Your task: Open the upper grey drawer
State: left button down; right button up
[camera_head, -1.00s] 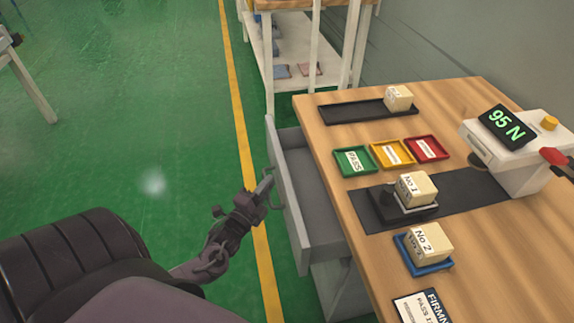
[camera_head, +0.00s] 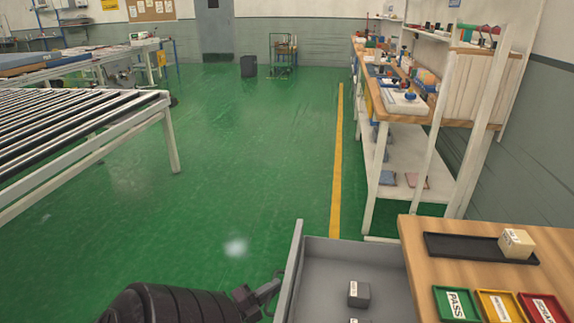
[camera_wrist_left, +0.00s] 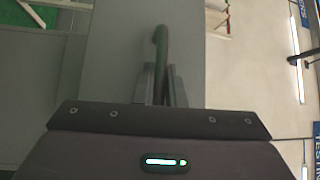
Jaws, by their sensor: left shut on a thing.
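The grey drawer (camera_head: 326,272) stands pulled out from the left side of the wooden table, its inside showing. A small grey block with a white label (camera_head: 359,294) lies in it, and part of another pale label shows at the bottom edge. My left gripper (camera_head: 272,288) is at the outer face of the drawer front. In the left wrist view my left gripper (camera_wrist_left: 158,88) is shut on the dark bar handle (camera_wrist_left: 160,45) of the grey drawer front. My right gripper is not in view.
The wooden table (camera_head: 420,250) bears a black tray (camera_head: 455,247) with a pale block (camera_head: 515,243), and green (camera_head: 440,298), yellow (camera_head: 482,296) and red (camera_head: 527,299) trays. A white shelf rack stands behind. Green floor left of the drawer is clear up to a roller table (camera_head: 165,100).

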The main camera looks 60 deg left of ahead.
pick_arm(q)
jog(key=shift+s+a, duration=0.25)
jog(key=shift+s, duration=0.1)
jog(key=c, duration=1.5)
grip_release()
jog(key=shift+s, duration=0.1)
